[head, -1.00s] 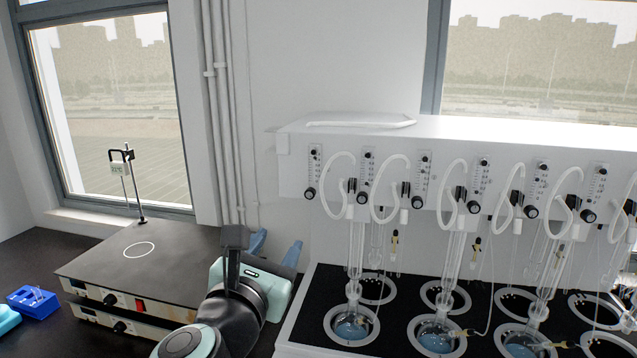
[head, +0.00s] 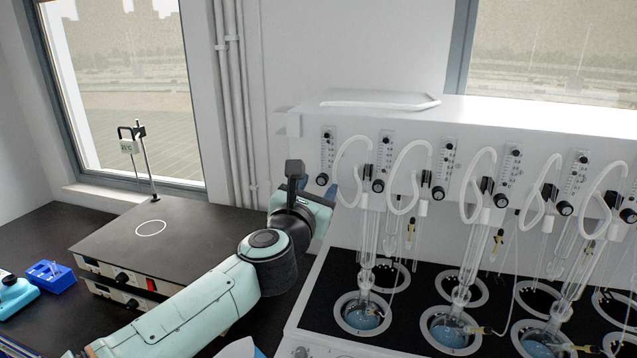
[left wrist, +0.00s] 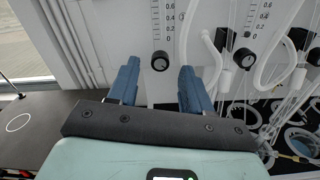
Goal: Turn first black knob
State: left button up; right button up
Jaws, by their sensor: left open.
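The first black knob (head: 322,179) is the leftmost one on the white front panel of the distiller (head: 300,150), below a scale with printed marks. My left gripper (head: 331,192) is beside it in the head view, its blue fingers partly hidden behind its own body. In the left wrist view the left gripper (left wrist: 159,72) is open and empty. The same knob (left wrist: 160,61) shows between its two blue fingertips there, with space on both sides. I cannot tell how far the fingertips are from the panel. My right gripper is not in view.
More black knobs, such as the second (head: 378,186), line the panel to the right, with white looped hoses (head: 408,180) between them. Glass tubes and flasks (head: 362,314) stand below. A flat-topped hotplate (head: 120,243) and a blue rack (head: 50,278) are at left.

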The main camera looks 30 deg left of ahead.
pick_arm(q)
jog(key=shift+x, duration=1.05)
jog(key=shift+s, duration=0.1)
jog(key=shift+c, duration=0.3)
grip_shut()
jog(key=shift+r+m+p, duration=0.15)
jog(key=shift+m+p, duration=0.2)
jog(key=shift+m, duration=0.95)
jog(key=shift+o, duration=0.3)
grip_release()
